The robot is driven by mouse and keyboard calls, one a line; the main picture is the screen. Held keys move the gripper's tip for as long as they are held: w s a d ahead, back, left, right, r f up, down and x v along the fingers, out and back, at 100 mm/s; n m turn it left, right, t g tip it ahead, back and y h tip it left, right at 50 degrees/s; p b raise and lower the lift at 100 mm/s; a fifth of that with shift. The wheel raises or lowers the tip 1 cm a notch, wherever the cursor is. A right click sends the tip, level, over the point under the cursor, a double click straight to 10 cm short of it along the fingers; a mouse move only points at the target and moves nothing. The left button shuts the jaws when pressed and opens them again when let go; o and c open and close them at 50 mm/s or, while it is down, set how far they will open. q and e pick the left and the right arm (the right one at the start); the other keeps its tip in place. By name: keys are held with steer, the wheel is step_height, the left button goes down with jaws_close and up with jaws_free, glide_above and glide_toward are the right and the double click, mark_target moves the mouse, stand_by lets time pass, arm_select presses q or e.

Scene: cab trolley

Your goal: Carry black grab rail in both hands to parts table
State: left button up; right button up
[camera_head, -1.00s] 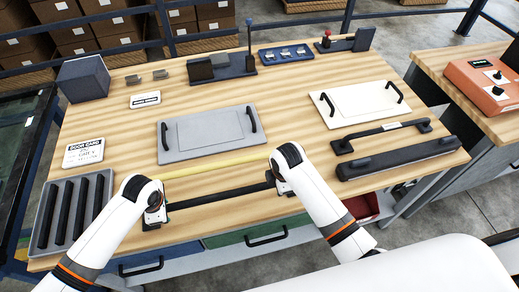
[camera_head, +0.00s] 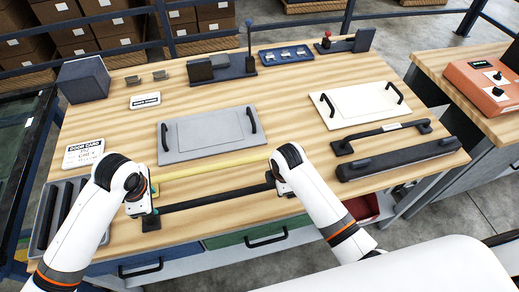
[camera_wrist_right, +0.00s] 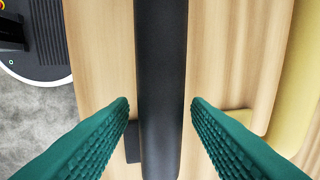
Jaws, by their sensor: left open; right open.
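The black grab rail (camera_head: 215,198) lies along the front of the wooden table, with its left foot showing below my left gripper (camera_head: 141,203). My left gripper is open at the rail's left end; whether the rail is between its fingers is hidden. My right gripper (camera_head: 278,183) is open at the rail's right end. In the right wrist view the rail (camera_wrist_right: 160,60) runs between the two green fingers of the right gripper (camera_wrist_right: 160,105), with a gap on both sides.
A second black rail with a white label (camera_head: 385,132) and a dark bar (camera_head: 400,159) lie at right. A grey panel (camera_head: 207,136) and a white panel (camera_head: 360,103) lie farther back. A yellow strip (camera_head: 215,165) lies behind the rail.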

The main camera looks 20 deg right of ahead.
step_height(320, 180, up, 12)
steer(key=s, duration=0.2)
steer(key=shift+s+f, duration=0.15)
steer(key=shift+s, duration=0.05)
stand_by(0.4)
